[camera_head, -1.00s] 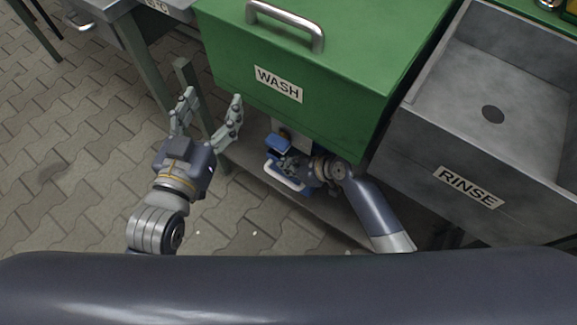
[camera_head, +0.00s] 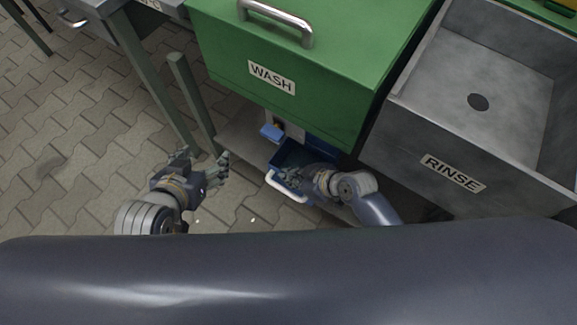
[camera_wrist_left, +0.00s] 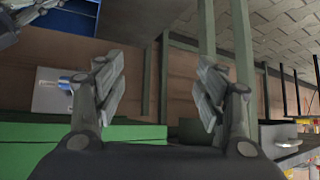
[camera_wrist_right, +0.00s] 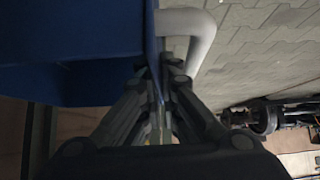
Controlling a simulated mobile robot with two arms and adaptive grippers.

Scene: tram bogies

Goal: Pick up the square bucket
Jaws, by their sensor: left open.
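The square bucket is blue with a white handle and shows in the head view (camera_head: 287,154), below the front of the green wash basin. In the right wrist view its blue wall (camera_wrist_right: 70,30) fills the upper left, and its white handle (camera_wrist_right: 190,35) shows beside it. My right gripper (camera_wrist_right: 160,85) has its fingers on both sides of the bucket's wall, closed on it. In the head view my right gripper (camera_head: 289,176) is at the bucket's near rim. My left gripper (camera_head: 201,160) is open and empty, left of the bucket and apart from it.
The green basin marked WASH (camera_head: 330,100) overhangs the bucket. A grey sink marked RINSE (camera_head: 400,135) stands to the right. Table legs (camera_head: 190,100) stand left of the wash basin. Paved floor (camera_head: 70,170) on the left is clear.

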